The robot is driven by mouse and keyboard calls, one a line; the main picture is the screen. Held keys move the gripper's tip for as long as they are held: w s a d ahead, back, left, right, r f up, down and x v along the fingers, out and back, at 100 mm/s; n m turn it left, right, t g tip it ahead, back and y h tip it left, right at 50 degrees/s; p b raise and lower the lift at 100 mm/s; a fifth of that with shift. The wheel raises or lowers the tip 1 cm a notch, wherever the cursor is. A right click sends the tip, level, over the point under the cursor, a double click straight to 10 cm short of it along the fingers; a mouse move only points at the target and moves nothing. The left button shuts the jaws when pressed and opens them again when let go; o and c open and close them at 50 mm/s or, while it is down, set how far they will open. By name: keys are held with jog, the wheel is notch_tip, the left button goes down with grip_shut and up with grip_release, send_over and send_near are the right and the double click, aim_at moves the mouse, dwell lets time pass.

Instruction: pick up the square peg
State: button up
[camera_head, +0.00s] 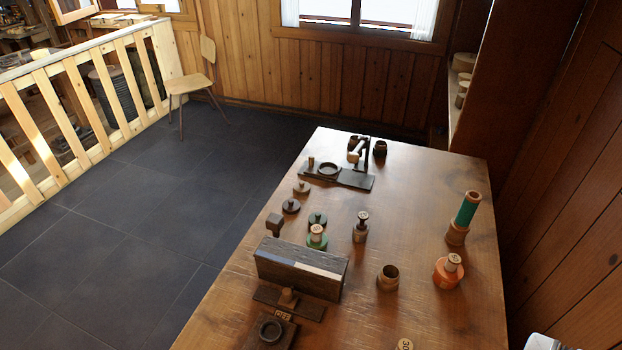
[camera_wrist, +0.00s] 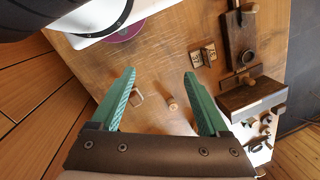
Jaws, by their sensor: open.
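My gripper (camera_wrist: 160,75) is open in the wrist view, its two green fingers apart with nothing between the tips but tabletop further off. A small square shape with a pale outline (camera_wrist: 137,98) shows on the table beyond the fingers, nearer the left one. It may be the square peg seen from above, but I cannot tell for sure. A short round wooden peg (camera_wrist: 172,104) stands to its right. In the head view, a dark block with a squarish head (camera_head: 274,224) stands at the table's left edge. My fingers are not in the head view.
A long dark box (camera_head: 300,268) stands near the left edge and shows in the wrist view (camera_wrist: 250,95). An orange spool (camera_head: 454,272), green-sleeved post (camera_head: 466,211) and wooden cup (camera_head: 388,277) stand at right. The table's centre right is fairly clear.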

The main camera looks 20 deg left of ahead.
jog(key=shift+o, duration=0.5)
jog(key=w+a+r+n+y, duration=0.1)
jog(key=w+a+n+y, duration=0.15)
jog(key=w, duration=0.35)
jog(key=w+a+r+n+g+y, duration=0.1)
jog(key=w+a+n, duration=0.3)
jog(key=w, duration=0.3)
jog(key=w+a+r+n+y, duration=0.1)
jog(key=w+a+n+y, duration=0.1)
jog(key=w+a+n, duration=0.3)
jog(key=n+t+y, duration=0.2)
jog(key=n+y, duration=0.4)
jog(key=n, duration=0.6)
send_near(280, 220)
jog(key=x, duration=0.9)
jog(key=shift+w+a+f, duration=0.1)
jog(key=shift+a+f, duration=0.1)
jog(key=shift+f, duration=0.05)
grip_shut()
jog(key=shift+r, duration=0.15)
